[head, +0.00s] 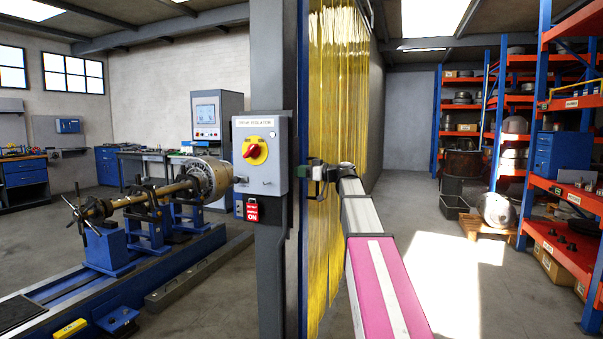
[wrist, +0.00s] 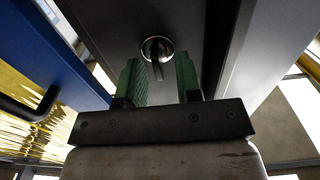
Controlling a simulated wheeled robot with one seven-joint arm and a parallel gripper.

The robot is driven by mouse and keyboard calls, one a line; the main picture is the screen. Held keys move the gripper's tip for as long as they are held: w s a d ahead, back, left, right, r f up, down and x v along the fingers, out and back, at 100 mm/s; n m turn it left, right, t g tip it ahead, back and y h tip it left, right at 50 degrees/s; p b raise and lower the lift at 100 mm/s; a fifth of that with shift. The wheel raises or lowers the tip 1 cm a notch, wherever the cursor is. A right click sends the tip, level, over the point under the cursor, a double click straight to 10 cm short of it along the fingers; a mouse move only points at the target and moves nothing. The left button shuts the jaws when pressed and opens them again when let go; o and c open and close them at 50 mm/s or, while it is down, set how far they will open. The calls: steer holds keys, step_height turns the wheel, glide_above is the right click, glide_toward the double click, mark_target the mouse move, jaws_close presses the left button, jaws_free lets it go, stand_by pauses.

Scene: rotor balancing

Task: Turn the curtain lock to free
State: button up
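The curtain lock (wrist: 153,47) shows in the wrist view as a round metal collar with a dark turn-piece, on a dark face. The turn-piece points down in the picture, towards my gripper. In the head view my gripper (head: 317,171) is at the blue post beside the yellow strip curtain (head: 336,110); the lock cannot be made out there.
A grey isolator box (head: 260,155) with a red and yellow switch hangs on the grey column just left of my gripper. A black handle (wrist: 32,104) sits on a blue frame. A rotor (head: 205,180) rests on the machine at left. Shelving (head: 567,190) stands at right beyond open floor.

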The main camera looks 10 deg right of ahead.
jaws_close()
steer(key=shift+m, duration=0.3)
steer(key=shift+w+d+f+m, duration=0.1)
steer(key=shift+w+f+m, duration=0.1)
steer(key=shift+m, duration=2.65)
steer(key=shift+w+d+f+m, duration=0.1)
steer(key=shift+w+f+m, duration=0.05)
steer(key=shift+m, duration=2.75)
steer(key=shift+w+d+f+m, duration=0.1)
steer(key=shift+w+f+m, duration=0.1)
steer(key=shift+m, duration=2.65)
